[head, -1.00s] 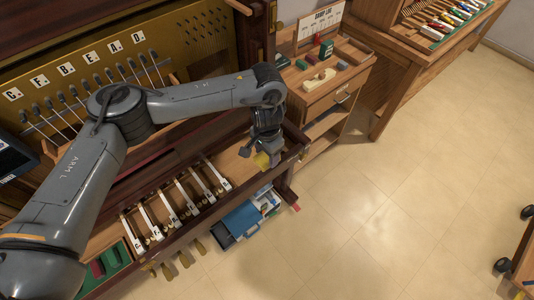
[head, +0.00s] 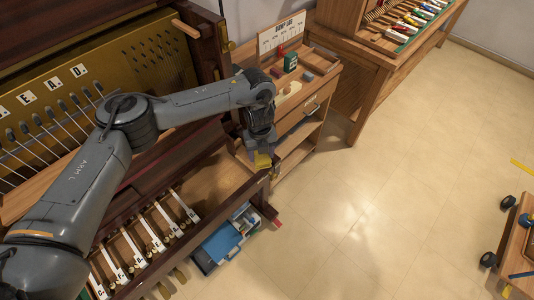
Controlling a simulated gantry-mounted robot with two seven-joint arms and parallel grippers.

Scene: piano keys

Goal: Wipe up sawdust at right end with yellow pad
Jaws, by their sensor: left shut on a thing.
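My left gripper (head: 262,148) points down and is shut on the yellow pad (head: 263,160). The pad is small and partly hidden by the gripper. It shows over the right end of the piano's wooden key bed (head: 222,180), near its end block. I cannot tell whether the pad touches the wood. I cannot make out sawdust at this size; the arm and gripper cover part of that end. My right gripper is not in view.
Several white-topped keys (head: 153,233) stand left of the bare wood. A wooden side cabinet (head: 312,105) with small items is just beyond the piano's right end.

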